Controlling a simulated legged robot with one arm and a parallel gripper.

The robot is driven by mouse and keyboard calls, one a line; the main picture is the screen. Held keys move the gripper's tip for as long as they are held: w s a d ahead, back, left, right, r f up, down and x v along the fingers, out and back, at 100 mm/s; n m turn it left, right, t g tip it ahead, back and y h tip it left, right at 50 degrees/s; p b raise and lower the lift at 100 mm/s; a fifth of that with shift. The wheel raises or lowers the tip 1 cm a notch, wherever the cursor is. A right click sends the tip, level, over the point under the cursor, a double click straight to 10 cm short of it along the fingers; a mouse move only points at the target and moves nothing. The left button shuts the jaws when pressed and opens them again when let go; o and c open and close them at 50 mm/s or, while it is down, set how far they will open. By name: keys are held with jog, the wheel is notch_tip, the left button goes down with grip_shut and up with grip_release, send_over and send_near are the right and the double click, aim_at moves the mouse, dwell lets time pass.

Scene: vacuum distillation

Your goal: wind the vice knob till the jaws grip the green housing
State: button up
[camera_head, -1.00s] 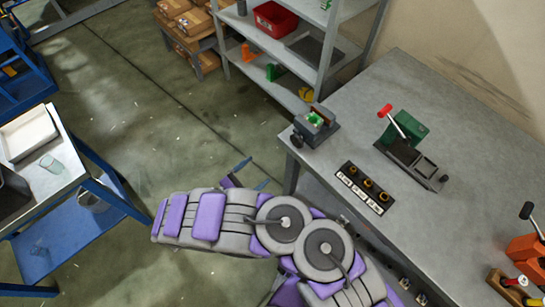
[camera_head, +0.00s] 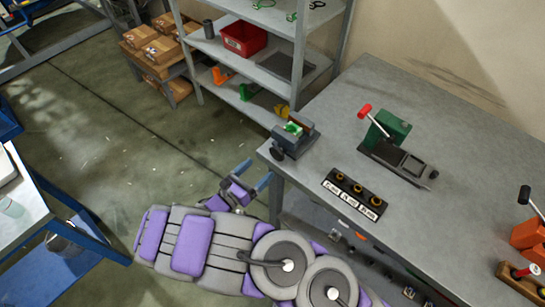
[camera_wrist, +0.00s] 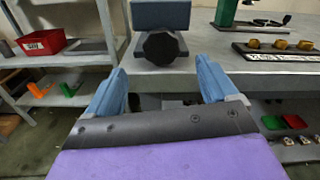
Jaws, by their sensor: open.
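The grey-blue vice (camera_head: 308,131) stands at the near left corner of the workbench. The small green housing (camera_head: 293,128) sits in its top; I cannot tell how tightly the jaws meet it. The dark vice knob (camera_head: 278,153) is on the vice's near left side. My gripper (camera_head: 253,175) is open and empty, left of the bench corner and apart from the knob. In the wrist view the knob (camera_wrist: 160,47) shows dark and faceted, centred between and beyond my blue fingertips (camera_wrist: 160,69). The vice body (camera_wrist: 160,14) rises above it, and the housing is out of view there.
On the workbench (camera_head: 415,115) stand a green press with a red handle (camera_head: 388,130) and a black block with several brass knobs (camera_head: 355,193). A grey shelf (camera_head: 265,75) with a red bin (camera_head: 243,38) stands behind.

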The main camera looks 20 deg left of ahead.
aim_at(275, 154)
jog(key=b+x, duration=0.1)
jog(key=x, duration=0.7)
jog(key=shift+w+d+b, duration=0.15)
jog(key=shift+w+b, duration=0.1)
jog(key=shift+b, duration=0.15)
jog(key=shift+c, duration=0.3)
jog(key=c, duration=0.9)
jog(key=shift+c, duration=0.2)
jog(key=shift+m, duration=0.4)
jog(key=m, duration=0.2)
jog(key=shift+m, duration=0.3)
jog(key=shift+s+d+f+m+b, duration=0.1)
jog(key=shift+m+b, duration=0.3)
jog(key=shift+m, duration=1.5)
